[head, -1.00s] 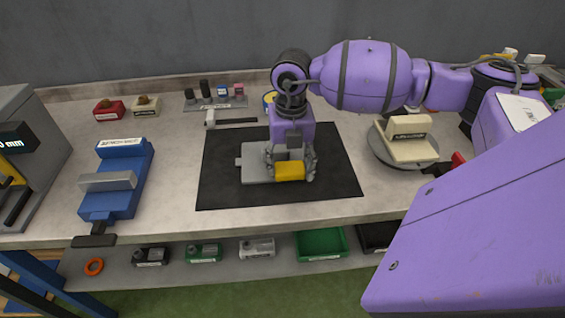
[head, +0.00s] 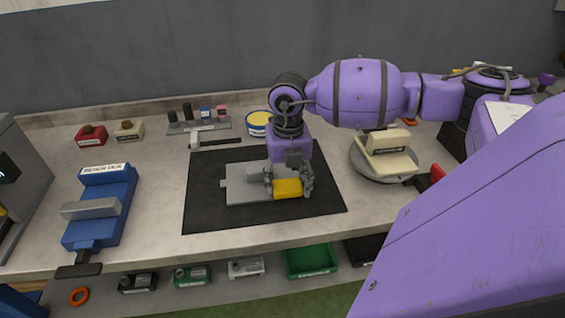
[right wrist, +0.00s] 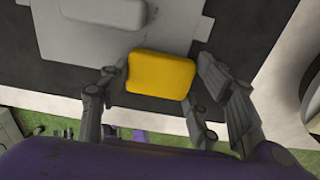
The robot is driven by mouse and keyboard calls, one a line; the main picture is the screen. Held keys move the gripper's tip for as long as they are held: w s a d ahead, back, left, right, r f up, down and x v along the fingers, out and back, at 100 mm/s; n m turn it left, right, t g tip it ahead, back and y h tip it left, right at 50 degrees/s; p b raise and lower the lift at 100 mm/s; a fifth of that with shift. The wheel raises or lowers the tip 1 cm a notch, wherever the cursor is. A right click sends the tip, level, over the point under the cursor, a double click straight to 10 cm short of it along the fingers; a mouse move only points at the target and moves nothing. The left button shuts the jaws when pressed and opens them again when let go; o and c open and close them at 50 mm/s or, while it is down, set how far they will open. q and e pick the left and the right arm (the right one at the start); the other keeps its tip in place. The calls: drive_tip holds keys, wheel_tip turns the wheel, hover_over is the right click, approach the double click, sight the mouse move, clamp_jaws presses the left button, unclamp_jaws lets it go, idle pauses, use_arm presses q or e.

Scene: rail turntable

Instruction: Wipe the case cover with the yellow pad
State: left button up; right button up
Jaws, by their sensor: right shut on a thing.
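The case cover (head: 240,190) is a flat grey plate lying on a black mat, with a small tab at its left. A raised grey block (right wrist: 105,12) on it shows at the top of the right wrist view. My right gripper (head: 288,187) is shut on the yellow pad (head: 287,189), with fingers at both sides. In the right wrist view the pad (right wrist: 161,75) overlaps the cover's near edge, toward its right end. I cannot tell whether the pad presses on the cover. My left gripper is not in view.
The black mat (head: 210,215) has bare room around the cover. A blue vise (head: 105,210) stands left. A round turntable (head: 370,168) bearing a cream block (head: 388,150) is to the right.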

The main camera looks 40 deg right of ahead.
sight(274, 186)
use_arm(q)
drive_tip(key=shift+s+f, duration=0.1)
use_arm(e)
drive_tip(key=shift+a+f, duration=0.1)
drive_tip(key=shift+w+a+b, duration=0.3)
drive_tip(key=shift+w+a, duration=0.05)
drive_tip(key=shift+a, duration=0.15)
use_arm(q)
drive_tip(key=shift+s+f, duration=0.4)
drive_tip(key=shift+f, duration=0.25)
use_arm(e)
drive_tip(key=shift+w+a, duration=0.45)
drive_tip(key=shift+a, duration=0.3)
drive_tip(key=shift+w+a+b, duration=0.35)
drive_tip(key=shift+w+a, duration=0.1)
drive_tip(key=shift+a, duration=0.2)
drive_tip(key=shift+w+a+b, duration=0.3)
drive_tip(key=shift+w+a, duration=0.1)
drive_tip(key=shift+a, duration=0.25)
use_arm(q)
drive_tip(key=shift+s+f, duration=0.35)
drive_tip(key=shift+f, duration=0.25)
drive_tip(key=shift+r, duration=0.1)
